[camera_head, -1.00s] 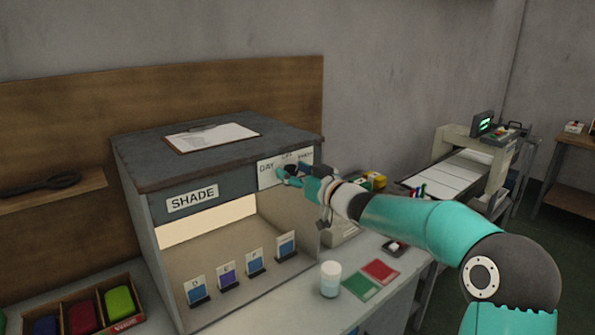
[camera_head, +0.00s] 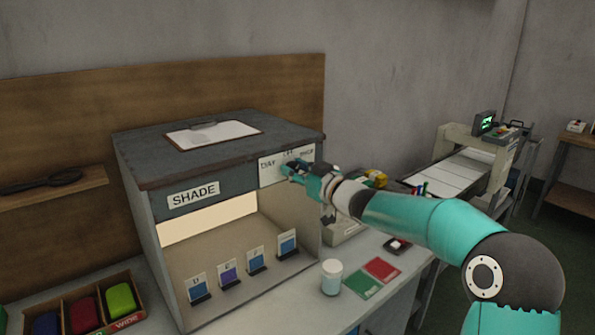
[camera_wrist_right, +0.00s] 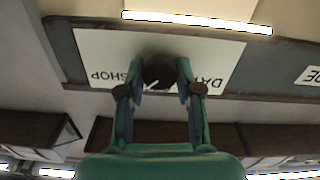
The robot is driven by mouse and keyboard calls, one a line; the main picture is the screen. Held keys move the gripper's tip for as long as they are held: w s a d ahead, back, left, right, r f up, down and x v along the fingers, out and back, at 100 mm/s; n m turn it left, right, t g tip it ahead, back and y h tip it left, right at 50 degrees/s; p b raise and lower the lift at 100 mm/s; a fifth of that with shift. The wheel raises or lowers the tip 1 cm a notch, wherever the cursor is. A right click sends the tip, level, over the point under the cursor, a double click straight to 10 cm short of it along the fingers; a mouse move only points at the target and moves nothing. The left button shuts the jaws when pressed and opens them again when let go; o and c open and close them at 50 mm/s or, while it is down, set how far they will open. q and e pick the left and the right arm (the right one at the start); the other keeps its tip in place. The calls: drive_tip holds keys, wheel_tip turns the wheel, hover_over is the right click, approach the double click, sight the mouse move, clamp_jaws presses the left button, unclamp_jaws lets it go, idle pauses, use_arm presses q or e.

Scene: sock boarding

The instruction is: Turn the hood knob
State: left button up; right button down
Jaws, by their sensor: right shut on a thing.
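The shade hood is a grey box with a "SHADE" label (camera_head: 193,195) and a lit opening. At its front right top is a white knob plate (camera_head: 270,175) marked DAY, a middle word and SHOP; it shows upside down in the right wrist view (camera_wrist_right: 100,50). My right gripper (camera_head: 291,170) is at the plate. In the wrist view its fingers are shut on the dark round knob (camera_wrist_right: 158,70), one on each side. A white pointer mark shows on the knob, toward the lower side of that view. In the head view the gripper hides the knob. My left gripper is not in view.
A clipboard (camera_head: 212,134) lies on the hood. Several shade cards (camera_head: 228,273) stand inside it. A white cup (camera_head: 331,277) and green and red swatches (camera_head: 381,269) are on the counter below my right arm. A box of coloured bundles (camera_head: 127,322) is at the lower left.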

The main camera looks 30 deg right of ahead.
drive_tip(key=n+b, duration=0.1)
drive_tip(key=n, duration=0.3)
drive_tip(key=n+b, duration=0.2)
drive_tip(key=n, duration=0.2)
drive_tip(key=shift+a+f, duration=0.1)
drive_tip(key=shift+f, duration=0.1)
drive_tip(key=shift+n, duration=0.4)
drive_tip(key=c, duration=0.8)
unclamp_jaws()
drive_tip(key=shift+r, duration=0.1)
drive_tip(key=shift+s, duration=0.5)
drive_tip(key=s, duration=1.1)
drive_tip(key=shift+d, duration=0.45)
